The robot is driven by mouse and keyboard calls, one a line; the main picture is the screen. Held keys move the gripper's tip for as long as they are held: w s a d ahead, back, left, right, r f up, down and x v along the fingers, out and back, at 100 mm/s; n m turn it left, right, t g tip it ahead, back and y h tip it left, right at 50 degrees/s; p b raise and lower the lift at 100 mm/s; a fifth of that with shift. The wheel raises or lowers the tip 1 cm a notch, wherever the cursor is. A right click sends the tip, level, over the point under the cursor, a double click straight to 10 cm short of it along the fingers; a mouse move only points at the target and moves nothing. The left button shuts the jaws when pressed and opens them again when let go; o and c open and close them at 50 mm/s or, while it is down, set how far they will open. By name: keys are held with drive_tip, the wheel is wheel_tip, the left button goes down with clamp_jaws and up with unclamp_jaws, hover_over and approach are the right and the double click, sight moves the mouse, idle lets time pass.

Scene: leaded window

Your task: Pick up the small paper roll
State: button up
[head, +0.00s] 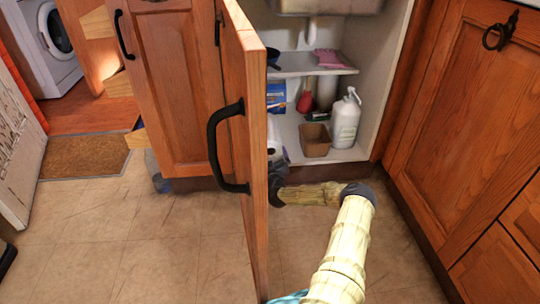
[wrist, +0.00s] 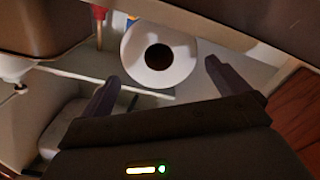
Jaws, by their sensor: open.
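The small paper roll (wrist: 178,52) is white with a dark hollow core. In the wrist view its round end faces the camera, beyond and between the fingertips. In the head view only a strip of the roll (head: 273,138) shows past the open door's edge. My gripper (wrist: 158,78) is open and empty, with one finger to each side of the roll's lower part. I cannot tell whether either finger touches it. In the head view my gripper (head: 279,183) is at the front of the lower shelf, partly hidden by the door.
An open wooden cabinet door (head: 245,200) with a black handle stands left of my arm. The lower shelf holds a brown box (head: 315,140) and a white pump bottle (head: 345,120). A middle shelf (head: 310,68) sits above, holding a pink cloth (head: 328,57).

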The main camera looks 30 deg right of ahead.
sight(270, 153)
drive_tip(key=b+x, duration=0.1)
drive_tip(key=x, duration=0.1)
drive_tip(key=b+x, duration=0.2)
drive_tip(key=shift+w+d+f, duration=0.2)
drive_tip(key=shift+w+f, duration=0.05)
drive_tip(key=shift+w, duration=0.05)
drive_tip(key=shift+w+d+r+b, duration=0.2)
drive_tip(key=shift+w+d+b, duration=0.1)
drive_tip(key=shift+w, duration=0.3)
drive_tip(key=shift+c, duration=0.4)
drive_tip(key=c, duration=0.8)
drive_tip(key=shift+c, duration=0.2)
drive_tip(key=shift+r, duration=0.1)
